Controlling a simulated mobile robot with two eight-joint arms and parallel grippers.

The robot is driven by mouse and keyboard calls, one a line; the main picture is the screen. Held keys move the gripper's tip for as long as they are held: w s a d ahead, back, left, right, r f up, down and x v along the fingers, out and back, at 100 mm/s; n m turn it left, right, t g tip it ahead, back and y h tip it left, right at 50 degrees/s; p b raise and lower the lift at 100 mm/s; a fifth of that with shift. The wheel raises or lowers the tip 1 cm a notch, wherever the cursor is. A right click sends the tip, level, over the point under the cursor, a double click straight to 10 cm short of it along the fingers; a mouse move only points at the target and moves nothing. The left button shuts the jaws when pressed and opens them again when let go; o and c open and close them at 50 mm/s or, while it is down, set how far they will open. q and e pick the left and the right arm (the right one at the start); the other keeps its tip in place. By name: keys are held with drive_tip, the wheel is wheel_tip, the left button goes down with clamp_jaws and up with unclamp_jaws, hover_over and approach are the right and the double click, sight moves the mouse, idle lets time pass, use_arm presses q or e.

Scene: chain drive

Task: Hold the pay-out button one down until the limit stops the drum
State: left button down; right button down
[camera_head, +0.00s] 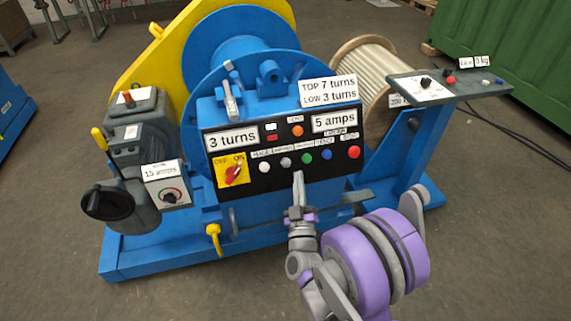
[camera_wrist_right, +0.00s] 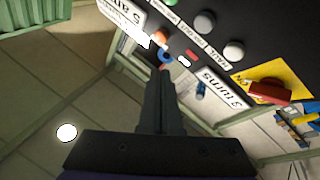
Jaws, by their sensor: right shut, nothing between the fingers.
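The black control panel (camera_head: 312,172) on the blue winch carries a row of white (camera_head: 264,167), grey (camera_head: 285,161), green (camera_head: 306,157), blue (camera_head: 326,153) and red (camera_head: 354,152) buttons. Contact with a button cannot be told. In the right wrist view its closed fingers (camera_wrist_right: 164,78) point up, with grey (camera_wrist_right: 205,22) and white (camera_wrist_right: 234,50) buttons to their upper right. The blue drum (camera_head: 240,62) stands behind the panel. My left gripper is out of view.
A red switch (camera_head: 233,174) on a yellow plate is left of the buttons. A rope reel (camera_head: 368,65) and a grey console (camera_head: 447,86) stand to the right.

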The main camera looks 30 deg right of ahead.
sight(286, 163)
drive_tip(key=shift+w+d+f+b, duration=0.3)
drive_tip(key=shift+w+f, duration=0.35)
drive_tip(key=shift+w, duration=0.6)
drive_tip(key=shift+w+d+f+b, duration=0.3)
drive_tip(key=shift+w+f, duration=0.35)
drive_tip(key=shift+w, duration=0.6)
drive_tip(key=shift+w+d+f+b, duration=0.3)
drive_tip(key=shift+w+f, duration=0.35)
drive_tip(key=shift+w, duration=0.6)
drive_tip(key=shift+w, duration=0.1)
drive_tip(key=shift+w+d+f, duration=0.1)
drive_tip(key=shift+w+f, duration=0.1)
drive_tip(key=shift+w, duration=0.1)
drive_tip(key=shift+w+d+f+b, duration=0.1)
drive_tip(key=shift+w+f+b, duration=0.1)
drive_tip(key=shift+w+b, duration=0.25)
idle(3.4)
